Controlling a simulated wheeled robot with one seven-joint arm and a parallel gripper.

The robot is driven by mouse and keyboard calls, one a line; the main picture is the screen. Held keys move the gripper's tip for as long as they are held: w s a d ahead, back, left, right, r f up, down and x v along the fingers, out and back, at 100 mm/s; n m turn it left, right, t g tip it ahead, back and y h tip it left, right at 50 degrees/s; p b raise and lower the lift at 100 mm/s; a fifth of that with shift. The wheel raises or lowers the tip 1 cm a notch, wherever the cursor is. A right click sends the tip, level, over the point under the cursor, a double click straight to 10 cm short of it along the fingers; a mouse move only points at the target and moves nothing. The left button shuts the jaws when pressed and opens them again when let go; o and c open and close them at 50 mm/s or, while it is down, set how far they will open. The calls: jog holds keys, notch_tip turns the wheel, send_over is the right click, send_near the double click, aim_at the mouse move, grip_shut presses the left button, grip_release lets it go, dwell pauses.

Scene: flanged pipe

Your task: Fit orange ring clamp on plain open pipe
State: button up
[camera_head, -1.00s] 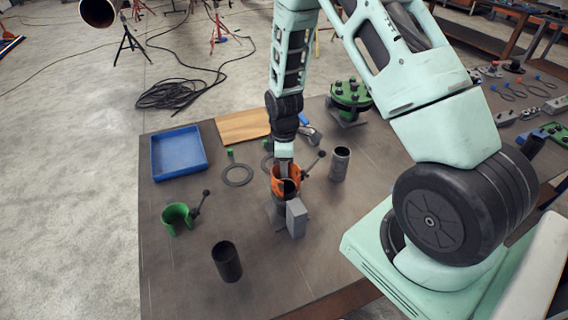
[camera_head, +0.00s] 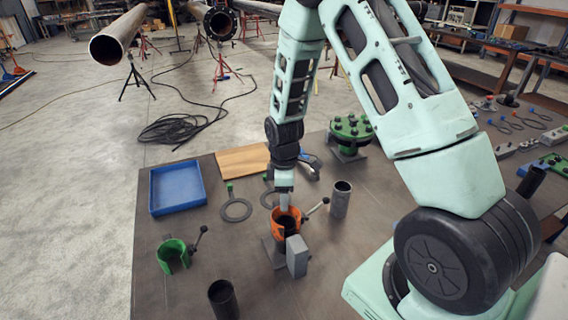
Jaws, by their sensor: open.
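The orange ring clamp (camera_head: 277,224) with a dark-knobbed lever sits at the mid table, around a dark upright pipe (camera_head: 291,222) on a grey stand (camera_head: 272,252). My gripper (camera_head: 284,203) is right above the clamp, pointing down at its rear rim. It is open; its fingertips are small and partly hidden against the clamp, so I cannot tell whether they touch it. How far down the clamp sits on the pipe is hard to see. A grey pipe piece (camera_head: 341,201) stands upright to the right. A black pipe piece (camera_head: 223,300) stands at the front left.
A green ring clamp (camera_head: 172,257) with a lever lies left. A grey block (camera_head: 297,257) stands right before the orange clamp. A blue tray (camera_head: 178,187), a wooden board (camera_head: 243,160), flat rings (camera_head: 236,209) and a green flange (camera_head: 350,134) are behind.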

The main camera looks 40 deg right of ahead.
notch_tip(320, 180, up, 23)
jog(key=p, duration=0.5)
jog(key=shift+r, duration=0.1)
dwell(0.9)
